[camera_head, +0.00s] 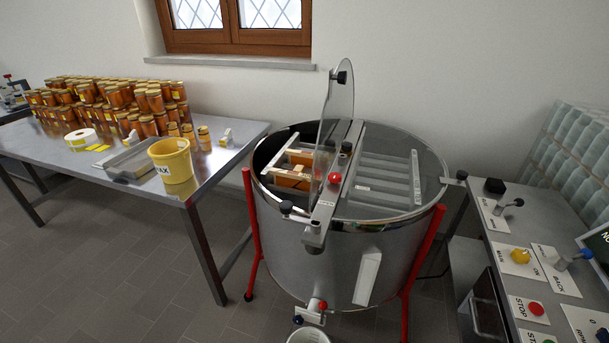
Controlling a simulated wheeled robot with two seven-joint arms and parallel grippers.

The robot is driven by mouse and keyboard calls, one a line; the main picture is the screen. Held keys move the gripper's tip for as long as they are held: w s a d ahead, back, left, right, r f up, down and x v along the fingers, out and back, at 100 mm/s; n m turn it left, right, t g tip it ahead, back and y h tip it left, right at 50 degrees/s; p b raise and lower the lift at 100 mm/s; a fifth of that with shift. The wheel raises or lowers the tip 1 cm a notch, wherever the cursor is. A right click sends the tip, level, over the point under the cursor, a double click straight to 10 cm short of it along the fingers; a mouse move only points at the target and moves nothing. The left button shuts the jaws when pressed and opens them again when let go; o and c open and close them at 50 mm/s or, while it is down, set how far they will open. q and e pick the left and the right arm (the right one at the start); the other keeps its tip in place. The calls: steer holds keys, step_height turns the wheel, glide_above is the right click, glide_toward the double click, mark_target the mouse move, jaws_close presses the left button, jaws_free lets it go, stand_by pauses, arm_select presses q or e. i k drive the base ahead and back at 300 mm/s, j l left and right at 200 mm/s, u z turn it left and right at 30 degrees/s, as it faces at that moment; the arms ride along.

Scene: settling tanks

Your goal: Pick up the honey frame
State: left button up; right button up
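The steel drum extractor (310,247) stands in the middle of the view on red legs. Its left clear lid flap (338,110) stands upright, and the left half of the drum is open. Inside that half I see a wooden honey frame (291,180) with an orange-brown face, held in the metal basket. A similar wooden piece shows just behind it; I cannot tell if it is a separate frame. The upright flap and the crossbar (335,190) hide part of the right side of the basket. Neither of my grippers is in view.
A steel table (230,155) at left holds many honey jars (110,100), a yellow bucket (172,162) and a tray (130,160). A control bench (550,262) with buttons and levers stands close at right. A white bucket (308,336) sits below the drum's tap. The floor at lower left is clear.

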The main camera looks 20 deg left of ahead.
mark_target(282, 177)
steer(key=j+z, duration=0.5)
steer(key=j, duration=1.35)
steer(key=i, duration=0.05)
